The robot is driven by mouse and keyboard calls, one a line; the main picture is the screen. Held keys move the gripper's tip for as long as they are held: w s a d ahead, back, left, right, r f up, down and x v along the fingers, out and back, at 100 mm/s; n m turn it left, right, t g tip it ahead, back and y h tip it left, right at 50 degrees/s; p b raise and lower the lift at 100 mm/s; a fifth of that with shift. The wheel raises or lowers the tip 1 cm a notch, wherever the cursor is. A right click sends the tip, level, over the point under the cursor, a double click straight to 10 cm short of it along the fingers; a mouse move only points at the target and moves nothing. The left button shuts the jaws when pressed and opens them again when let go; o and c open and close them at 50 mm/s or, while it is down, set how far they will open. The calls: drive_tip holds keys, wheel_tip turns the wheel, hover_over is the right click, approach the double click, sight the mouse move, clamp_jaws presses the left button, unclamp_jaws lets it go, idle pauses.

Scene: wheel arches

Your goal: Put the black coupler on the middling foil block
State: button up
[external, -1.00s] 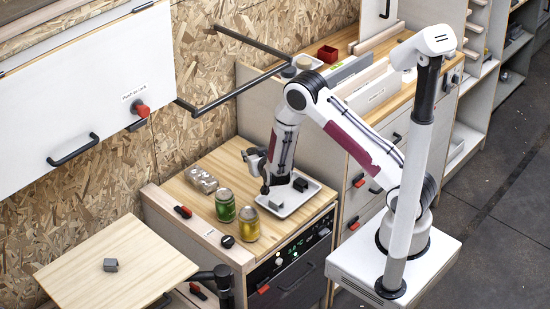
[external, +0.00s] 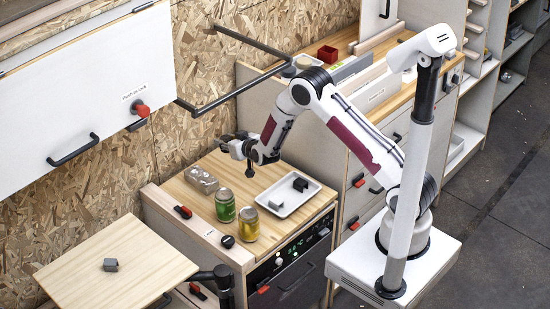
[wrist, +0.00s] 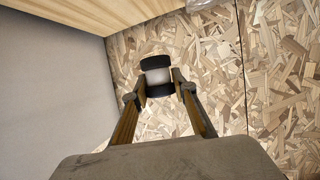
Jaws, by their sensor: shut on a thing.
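My gripper (external: 236,145) is above the back of the wooden worktop in the external view, turned sideways toward the chipboard wall. In the wrist view my gripper (wrist: 160,92) is shut on a short piece with black ends and a grey-white middle, which I take to be the black coupler (wrist: 157,78). A lumpy silver, foil-like block (external: 201,180) lies on the worktop, below and left of my gripper in the picture. A dark block (external: 300,184) and a small grey piece (external: 276,204) are on the white tray (external: 292,206). I cannot tell which block is the middling one.
A grey block (external: 110,265) rests on the separate wooden board (external: 95,245) at left.

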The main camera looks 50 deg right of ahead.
drive_tip(key=w+a+r+n+y, duration=0.1)
drive_tip(key=w+a+n+y, duration=0.3)
drive_tip(key=a, duration=0.4)
drive_tip(key=shift+w+y, duration=0.55)
drive_tip(key=shift+y, duration=0.05)
drive_tip(key=shift+a, duration=0.1)
hover_over(201, 175)
drive_tip(key=shift+s+f, duration=0.1)
drive_tip(key=shift+f, duration=3.05)
drive_tip(key=shift+f, duration=1.85)
drive_tip(key=shift+f, duration=0.1)
